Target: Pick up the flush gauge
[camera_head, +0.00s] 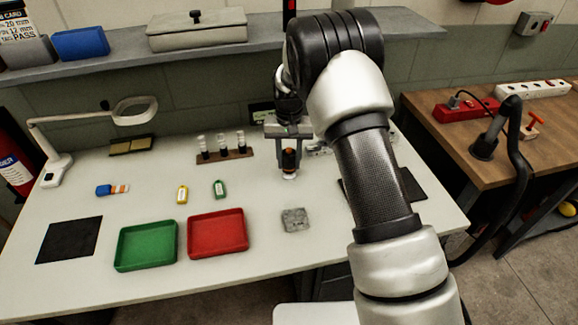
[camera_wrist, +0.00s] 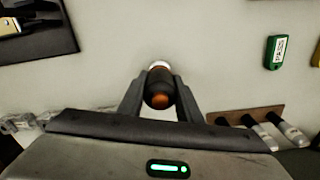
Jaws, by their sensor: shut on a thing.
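The flush gauge (camera_head: 289,160) is a small upright cylinder with a dark body, an orange top and a pale base. It is at the middle of the white workbench, below my gripper (camera_head: 288,150). In the wrist view the gauge (camera_wrist: 160,86) sits between the two fingers of my gripper (camera_wrist: 158,95), which are shut on its sides. The orange top faces the wrist camera. Its pale base is at or just above the bench top; I cannot tell whether it touches.
A rack (camera_head: 225,155) with several vials stands left of the gauge. A grey block (camera_head: 295,220) lies in front. A red tray (camera_head: 218,232), green tray (camera_head: 146,245) and two small tagged items are at left. A dark mat (camera_wrist: 35,35) lies beyond, partly behind my arm.

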